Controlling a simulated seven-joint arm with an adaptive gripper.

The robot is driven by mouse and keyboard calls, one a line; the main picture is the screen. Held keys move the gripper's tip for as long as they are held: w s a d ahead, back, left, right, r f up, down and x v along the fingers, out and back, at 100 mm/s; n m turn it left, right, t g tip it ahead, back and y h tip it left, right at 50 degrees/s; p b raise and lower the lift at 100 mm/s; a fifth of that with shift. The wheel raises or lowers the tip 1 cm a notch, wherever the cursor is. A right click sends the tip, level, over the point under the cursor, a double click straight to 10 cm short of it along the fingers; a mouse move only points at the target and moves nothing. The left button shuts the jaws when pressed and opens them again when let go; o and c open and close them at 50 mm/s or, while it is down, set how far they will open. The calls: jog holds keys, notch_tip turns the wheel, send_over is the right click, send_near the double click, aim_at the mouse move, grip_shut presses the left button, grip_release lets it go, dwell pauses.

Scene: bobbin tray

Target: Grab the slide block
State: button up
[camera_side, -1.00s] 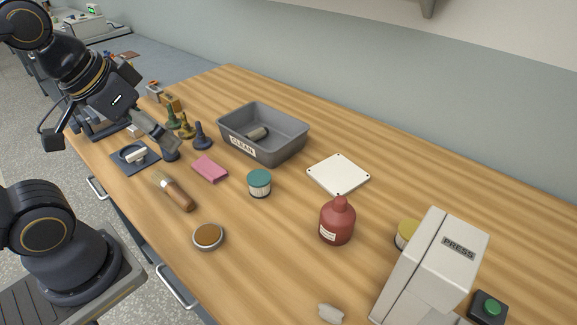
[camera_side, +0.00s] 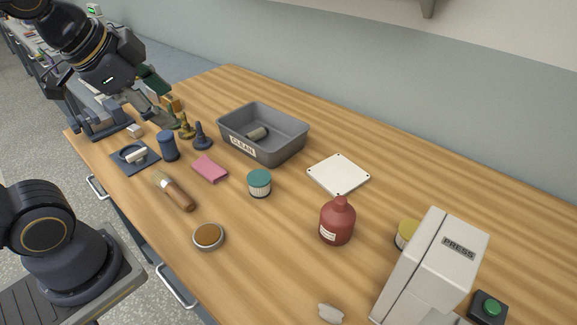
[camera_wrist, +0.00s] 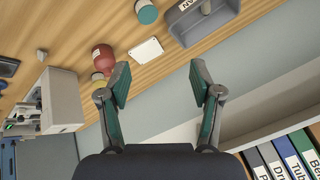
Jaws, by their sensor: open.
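I cannot tell for sure which thing is the slide block. A small pale block (camera_side: 134,131) lies at the left end of the table, beside a dark rail-like fixture. Another pale piece (camera_side: 136,156) sits on a dark square plate (camera_side: 121,169) with a ring. My gripper (camera_side: 162,102) is above the far left end of the table, near the small coloured figures, and is tilted. In the wrist view my gripper (camera_wrist: 160,74) is open, with nothing between its fingers. Neither pale piece is seen in the wrist view.
Beside the plate stand a blue cylinder (camera_side: 168,146) and several figures (camera_side: 202,137). A grey CLEAN bin (camera_side: 290,150), pink cloth (camera_side: 210,169), brush (camera_side: 177,193), teal-lidded jar (camera_side: 259,185) and red bottle (camera_side: 337,222) are farther right. The press (camera_side: 428,270) stands front right.

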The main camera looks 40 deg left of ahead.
jog(key=w+a+r+m+g+y, duration=0.1)
jog(key=w+a+r+m+y, duration=0.25)
jog(key=w+a+m, duration=0.55)
jog(key=w+a+f+m+g, duration=0.15)
jog(key=w+a, duration=0.45)
jog(key=a, duration=0.6)
jog(key=n+g, duration=0.1)
jog(key=g, duration=0.4)
send_over(133, 127)
jog(key=d, duration=0.2)
jog(key=f, duration=2.6)
jog(key=shift+w+f, duration=0.1)
jog(key=shift+w, duration=0.1)
jog(key=shift+y, duration=0.25)
jog(key=x, duration=0.5)
jog(key=shift+f, duration=0.35)
